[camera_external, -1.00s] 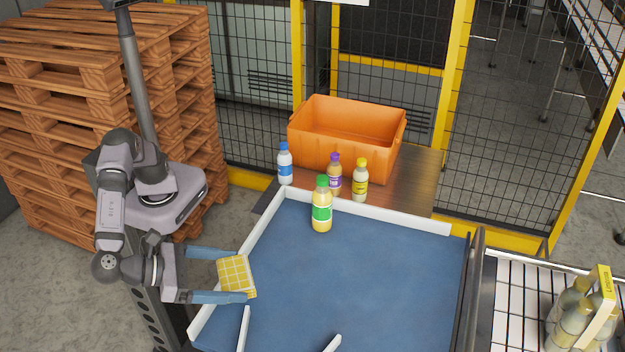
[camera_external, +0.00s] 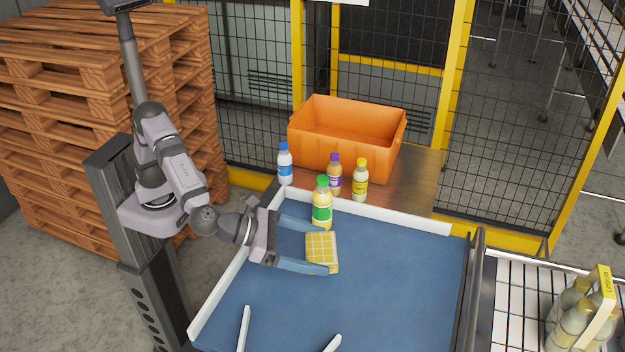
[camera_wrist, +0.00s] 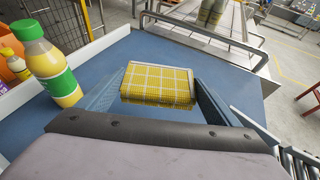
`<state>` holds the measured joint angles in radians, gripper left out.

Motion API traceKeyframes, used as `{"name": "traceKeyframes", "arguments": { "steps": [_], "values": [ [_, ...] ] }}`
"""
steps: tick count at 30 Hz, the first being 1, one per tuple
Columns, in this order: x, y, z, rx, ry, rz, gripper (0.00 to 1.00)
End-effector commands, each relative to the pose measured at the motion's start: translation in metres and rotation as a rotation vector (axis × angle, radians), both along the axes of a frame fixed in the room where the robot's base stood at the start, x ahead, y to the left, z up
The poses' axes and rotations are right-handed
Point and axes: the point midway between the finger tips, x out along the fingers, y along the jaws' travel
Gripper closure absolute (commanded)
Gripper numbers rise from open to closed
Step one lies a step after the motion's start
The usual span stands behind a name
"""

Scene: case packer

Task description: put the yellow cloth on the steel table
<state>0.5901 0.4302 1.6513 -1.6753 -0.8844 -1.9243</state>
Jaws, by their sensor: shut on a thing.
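The yellow cloth (camera_external: 322,250) is a folded pad with a white grid pattern. My gripper (camera_external: 326,250) is shut on it, with one blue finger on each side. The cloth is over the blue surface (camera_external: 370,290); I cannot tell how high above it. In the wrist view the cloth (camera_wrist: 158,82) sits between the two fingers (camera_wrist: 158,88). The steel table of the task is hard to pick out; a brown-topped table (camera_external: 415,185) with metallic edges stands behind the blue surface.
A juice bottle with a green cap (camera_external: 322,207) stands close behind my gripper. An orange crate (camera_external: 350,150), a water bottle (camera_external: 285,165), a purple-capped bottle (camera_external: 334,175) and a yellow-capped bottle (camera_external: 360,182) stand on the back table. White rails (camera_external: 400,220) edge the blue surface.

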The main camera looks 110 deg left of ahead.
Motion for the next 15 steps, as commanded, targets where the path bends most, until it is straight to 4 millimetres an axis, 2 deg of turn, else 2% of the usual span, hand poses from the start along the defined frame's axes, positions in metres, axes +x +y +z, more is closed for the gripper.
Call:
{"name": "traceKeyframes", "arguments": {
  "steps": [3,8,15],
  "values": [
    [-0.001,0.000,-0.019,0.003,0.006,-0.001,0.40],
    [-0.001,0.000,-0.040,0.002,0.005,-0.001,0.40],
    [0.000,0.000,-0.048,-0.001,0.001,0.000,0.40]
  ]
}}
